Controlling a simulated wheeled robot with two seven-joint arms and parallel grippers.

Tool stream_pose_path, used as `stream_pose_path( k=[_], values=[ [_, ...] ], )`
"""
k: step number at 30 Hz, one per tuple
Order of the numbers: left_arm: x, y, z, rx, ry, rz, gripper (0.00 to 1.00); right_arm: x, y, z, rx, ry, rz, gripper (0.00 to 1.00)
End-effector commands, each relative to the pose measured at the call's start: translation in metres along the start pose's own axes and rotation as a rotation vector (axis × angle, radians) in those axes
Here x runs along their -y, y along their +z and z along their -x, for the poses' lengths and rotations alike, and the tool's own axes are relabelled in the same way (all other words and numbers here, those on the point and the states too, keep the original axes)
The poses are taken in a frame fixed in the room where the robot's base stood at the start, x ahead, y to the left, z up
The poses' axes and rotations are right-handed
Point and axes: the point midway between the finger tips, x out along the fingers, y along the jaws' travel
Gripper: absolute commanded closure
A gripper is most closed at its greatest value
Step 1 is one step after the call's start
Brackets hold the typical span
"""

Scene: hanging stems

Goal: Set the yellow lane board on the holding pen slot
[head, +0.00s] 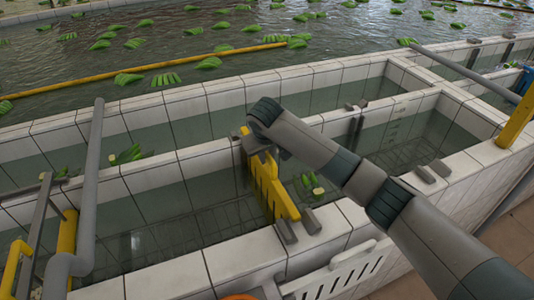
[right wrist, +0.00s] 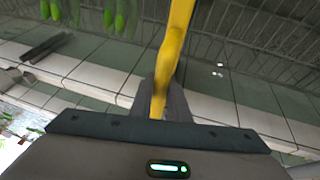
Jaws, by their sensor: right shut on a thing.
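The yellow lane board (head: 268,188) is a flat, notched panel in the tiled water channel in the head view. Its near end is beside a pair of grey slot brackets (head: 286,231) on the near wall; I cannot tell if it is seated between them. Its far end is close to the far wall, partly hidden by my gripper. My right gripper (head: 258,148) is shut on the board's far upper part. In the right wrist view the board (right wrist: 178,45) runs up from between the jaws (right wrist: 160,103). My left gripper is not in view.
More grey bracket pairs stand on the walls, one at the far wall (head: 356,105) and one at the right (head: 432,172). Green banana bunches (head: 126,154) float left of the board. A white slotted panel (head: 338,274) is at the front. Grey pipes (head: 90,190) stand at left.

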Motion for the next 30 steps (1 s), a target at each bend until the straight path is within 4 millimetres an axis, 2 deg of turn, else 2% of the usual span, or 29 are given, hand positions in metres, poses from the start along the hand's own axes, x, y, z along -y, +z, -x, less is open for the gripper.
stream_pose_path(
  k=[30],
  values=[
    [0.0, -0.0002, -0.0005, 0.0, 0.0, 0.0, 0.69, 0.0019, 0.0024, -0.0073, -0.002, 0.0, 0.0, 1.0]
  ],
)
